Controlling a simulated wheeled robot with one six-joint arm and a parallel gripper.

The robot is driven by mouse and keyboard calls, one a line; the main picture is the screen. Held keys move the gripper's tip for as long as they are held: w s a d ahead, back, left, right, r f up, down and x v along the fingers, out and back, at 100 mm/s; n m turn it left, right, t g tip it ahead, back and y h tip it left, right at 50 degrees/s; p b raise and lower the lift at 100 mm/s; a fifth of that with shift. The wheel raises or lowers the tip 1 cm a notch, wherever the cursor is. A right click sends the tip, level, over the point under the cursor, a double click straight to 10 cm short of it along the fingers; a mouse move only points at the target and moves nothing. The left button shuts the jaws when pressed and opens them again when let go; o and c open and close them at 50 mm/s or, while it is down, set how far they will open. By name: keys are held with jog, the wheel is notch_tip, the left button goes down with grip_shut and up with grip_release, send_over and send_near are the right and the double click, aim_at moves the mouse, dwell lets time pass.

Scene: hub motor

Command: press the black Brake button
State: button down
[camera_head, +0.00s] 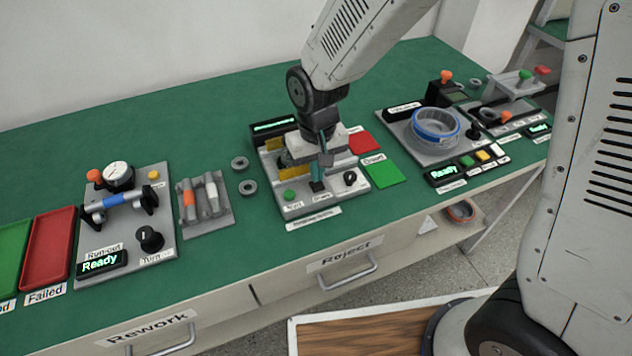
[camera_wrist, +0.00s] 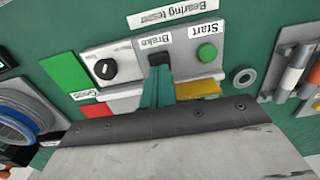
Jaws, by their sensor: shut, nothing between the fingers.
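The bearing tester (camera_head: 280,210) is a grey panel in the middle of the green bench. Its black Brake button (camera_wrist: 158,57) lies between a green Start button (camera_wrist: 207,53) and a black knob (camera_wrist: 104,69). My gripper (camera_wrist: 158,76) is shut and empty, with its teal fingers pointing down at the Brake button. The fingertips overlap the button's near edge in the wrist view; I cannot tell whether they touch it. In the head view my gripper (camera_head: 318,180) stands over the panel's front part and partly hides the button.
Yellow parts (camera_head: 274,145) stand on the tester near my gripper. Red (camera_head: 363,141) and green (camera_head: 383,174) pads lie to its right. Two grey rings (camera_head: 248,187) and a tray of cylinders (camera_head: 205,204) are on the left. Bare bench lies behind the tester.

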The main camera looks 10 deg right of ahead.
aim_at(318, 184)
dwell(0.4)
jog(key=shift+f, duration=1.05)
notch_tip(318, 184, up, 14)
dwell(0.9)
